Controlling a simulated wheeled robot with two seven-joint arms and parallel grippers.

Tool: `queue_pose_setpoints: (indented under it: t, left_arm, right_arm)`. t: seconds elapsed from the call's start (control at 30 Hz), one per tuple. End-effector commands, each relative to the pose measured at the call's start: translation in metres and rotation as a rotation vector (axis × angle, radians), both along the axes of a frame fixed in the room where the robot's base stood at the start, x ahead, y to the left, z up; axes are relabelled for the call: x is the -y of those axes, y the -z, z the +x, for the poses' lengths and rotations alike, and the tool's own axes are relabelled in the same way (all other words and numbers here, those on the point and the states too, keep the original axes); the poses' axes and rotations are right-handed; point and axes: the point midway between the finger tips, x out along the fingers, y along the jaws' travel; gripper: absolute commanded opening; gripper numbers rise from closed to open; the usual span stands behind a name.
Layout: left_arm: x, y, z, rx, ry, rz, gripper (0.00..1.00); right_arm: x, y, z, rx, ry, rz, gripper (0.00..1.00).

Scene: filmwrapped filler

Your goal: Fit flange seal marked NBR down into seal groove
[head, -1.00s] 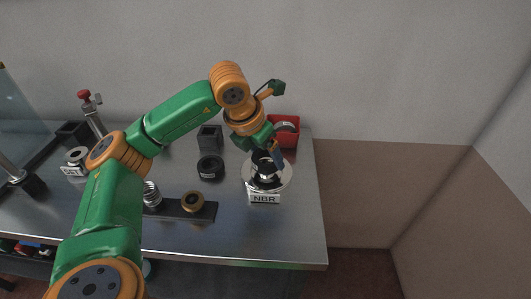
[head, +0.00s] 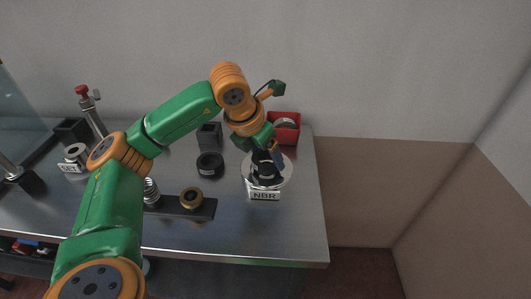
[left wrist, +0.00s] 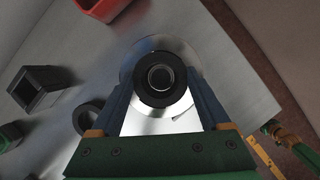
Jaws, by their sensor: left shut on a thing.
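The round metal flange (head: 285,181) stands on the bench behind a white NBR label (head: 264,196). My left gripper (head: 265,155) is over it, pointing down, and is shut on a black ring seal (head: 266,166). In the left wrist view the seal (left wrist: 147,93) sits between the two blue fingers, over the middle of the flange disc (left wrist: 190,58). A round centre part shows through its hole. The groove is hidden beneath the seal, and I cannot tell whether the seal touches its floor. My right gripper is not in view.
A second black ring (head: 210,166) with a label lies left of the flange. A dark square holder (head: 209,136) and a red bin (head: 286,132) stand behind. A dark strip with a brass part (head: 192,198) lies front left. The bench's right edge is close.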

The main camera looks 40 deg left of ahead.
Motion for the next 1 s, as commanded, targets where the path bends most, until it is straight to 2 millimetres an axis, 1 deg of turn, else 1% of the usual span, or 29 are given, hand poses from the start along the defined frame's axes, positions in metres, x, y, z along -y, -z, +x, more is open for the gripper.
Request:
queue_pose_setpoints:
  t: [0.43,0.47,0.5,0.53,0.77,0.83,0.87,1.0]
  left_arm:
    - [0.0,0.013,0.0,0.0,0.0,0.0,0.25]
    - [0.0,0.012,0.0,0.0,0.0,0.0,0.82]
    - [0.0,0.012,0.0,0.0,0.0,0.0,0.93]
    - [0.0,0.011,0.0,0.0,0.0,0.0,1.0]
    - [0.0,0.012,0.0,-0.002,0.001,0.0,1.0]
    - [0.0,0.009,-0.001,-0.001,0.001,0.0,1.0]
    - [0.0,0.005,-0.003,0.0,0.001,-0.001,1.0]
    - [-0.002,-0.023,-0.014,0.005,-0.001,-0.002,1.0]
  right_arm:
    - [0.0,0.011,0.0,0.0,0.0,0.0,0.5]
    - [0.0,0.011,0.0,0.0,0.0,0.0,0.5]
    - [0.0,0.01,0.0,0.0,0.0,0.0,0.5]
    - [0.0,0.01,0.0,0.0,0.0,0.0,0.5]
    - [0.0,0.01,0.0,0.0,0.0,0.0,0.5]
    - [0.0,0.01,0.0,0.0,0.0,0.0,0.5]
    - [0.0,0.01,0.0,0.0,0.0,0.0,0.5]
    - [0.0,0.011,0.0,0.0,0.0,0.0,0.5]
